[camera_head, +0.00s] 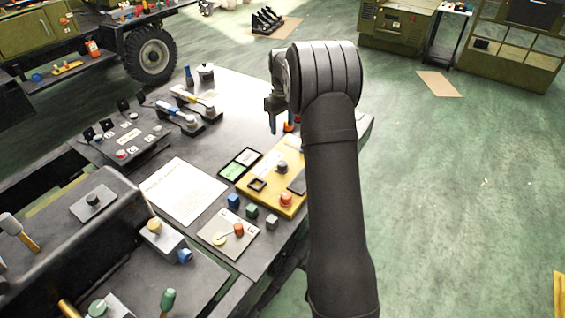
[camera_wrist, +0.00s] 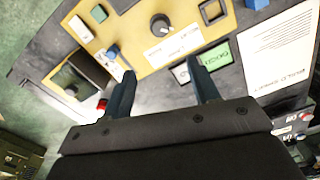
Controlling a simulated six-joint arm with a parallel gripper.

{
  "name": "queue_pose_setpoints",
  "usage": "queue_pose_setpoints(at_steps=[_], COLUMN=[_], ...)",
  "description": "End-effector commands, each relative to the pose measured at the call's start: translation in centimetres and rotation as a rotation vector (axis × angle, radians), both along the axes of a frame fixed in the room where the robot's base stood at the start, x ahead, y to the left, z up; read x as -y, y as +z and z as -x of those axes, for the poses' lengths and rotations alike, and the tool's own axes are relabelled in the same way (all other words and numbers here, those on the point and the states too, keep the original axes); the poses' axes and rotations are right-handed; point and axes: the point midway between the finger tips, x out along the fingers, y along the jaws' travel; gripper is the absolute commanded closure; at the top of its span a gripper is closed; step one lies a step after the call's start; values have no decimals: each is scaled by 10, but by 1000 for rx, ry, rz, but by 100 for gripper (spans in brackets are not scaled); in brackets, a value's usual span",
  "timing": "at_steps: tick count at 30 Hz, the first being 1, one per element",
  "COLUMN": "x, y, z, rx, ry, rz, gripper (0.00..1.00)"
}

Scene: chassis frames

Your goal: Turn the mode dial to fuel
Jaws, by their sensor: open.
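A yellow panel (camera_head: 262,197) lies on the dark bench, left of my arm in the head view. It carries a dark round knob (camera_head: 281,167), which looks like the mode dial. The label's words and the dial's setting are too small to read. My gripper (camera_head: 272,115) is over the bench beyond the panel. In the wrist view its two fingers (camera_wrist: 160,66) are apart and empty, with the dial ahead of them and not touched.
A red-orange button (camera_head: 286,199) and a dark square frame (camera_head: 257,184) are on the panel. Beside it are a green tile (camera_head: 232,171), a white sheet (camera_head: 184,191) and small blue and green blocks. Lever units (camera_head: 180,118) stand farther back. Green floor lies right of my arm.

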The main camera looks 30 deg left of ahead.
Motion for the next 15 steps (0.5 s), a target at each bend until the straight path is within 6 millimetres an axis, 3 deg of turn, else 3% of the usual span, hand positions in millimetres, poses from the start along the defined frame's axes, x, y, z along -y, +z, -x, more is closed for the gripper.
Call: queue_pose_setpoints(at_steps=[6, 11, 15], x=[0, 0, 1], y=[-4, -10, -28], z=[1, 1, 1], rx=[0, -1, -5], ry=[250, 298, 298], rz=[1, 2, 3], gripper=[45, 45, 45])
